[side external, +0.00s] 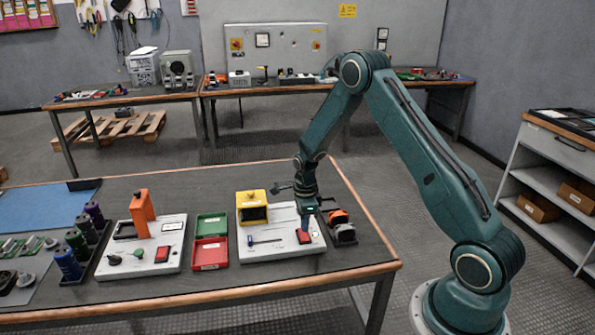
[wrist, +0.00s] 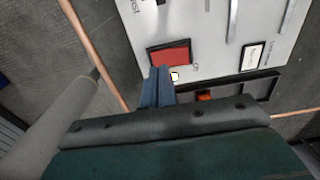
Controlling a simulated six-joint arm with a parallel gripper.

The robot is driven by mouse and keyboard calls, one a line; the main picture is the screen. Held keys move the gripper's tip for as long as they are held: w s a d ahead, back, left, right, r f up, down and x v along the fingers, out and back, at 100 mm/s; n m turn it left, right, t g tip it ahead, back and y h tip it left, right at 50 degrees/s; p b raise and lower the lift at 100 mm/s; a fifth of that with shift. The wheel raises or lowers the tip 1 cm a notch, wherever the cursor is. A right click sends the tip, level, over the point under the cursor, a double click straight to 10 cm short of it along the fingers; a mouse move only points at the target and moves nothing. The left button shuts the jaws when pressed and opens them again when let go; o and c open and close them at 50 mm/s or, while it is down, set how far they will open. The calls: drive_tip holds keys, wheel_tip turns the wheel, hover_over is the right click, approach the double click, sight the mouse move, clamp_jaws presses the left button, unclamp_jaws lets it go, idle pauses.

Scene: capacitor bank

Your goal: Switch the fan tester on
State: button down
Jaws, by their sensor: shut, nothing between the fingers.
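A white panel (side external: 265,246) with a yellow box (side external: 252,208) stands on the bench under my gripper; I cannot read which tester it is. A red rocker switch (side external: 304,237) sits near its front right, with a blue-handled lever (side external: 265,240) to its left. In the wrist view the red switch (wrist: 170,56) lies in a dark frame just beyond my fingertips. My gripper (side external: 306,226) points down above the switch. Its blue fingers (wrist: 158,72) are together and empty, with tips at the switch's edge; I cannot tell whether they touch it. A small pale round spot (wrist: 174,76) shows beside the tips.
A second white panel (side external: 140,262) with an orange upright part (side external: 142,213) and another red switch (side external: 162,254) stands left. Green and red bins (side external: 210,240) lie between the panels. An orange and grey device (side external: 341,228) is close right of my gripper. The bench front is clear.

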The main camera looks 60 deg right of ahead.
drive_tip(key=shift+r, duration=1.95)
wheel_tip(320, 180, up, 12)
drive_tip(key=n+t, duration=0.1)
drive_tip(key=n, duration=0.5)
hover_over(304, 238)
drive_tip(key=s+a, duration=0.2)
drive_tip(key=a, duration=0.3)
drive_tip(key=s+a+r+n+t, duration=0.2)
drive_tip(key=s+a+r+n, duration=0.4)
drive_tip(key=r, duration=0.4)
drive_tip(key=s+a+r+n+t, duration=0.1)
drive_tip(key=s+a+r+n, duration=0.2)
drive_tip(key=s+n, duration=0.4)
drive_tip(key=s+a+r+n+t, duration=0.1)
drive_tip(key=s+a+r+n, duration=0.2)
drive_tip(key=s+n, duration=0.5)
drive_tip(key=s, duration=0.3)
drive_tip(key=shift+a+r+t, duration=0.15)
drive_tip(key=shift+a+t, duration=0.05)
drive_tip(key=shift+t, duration=0.1)
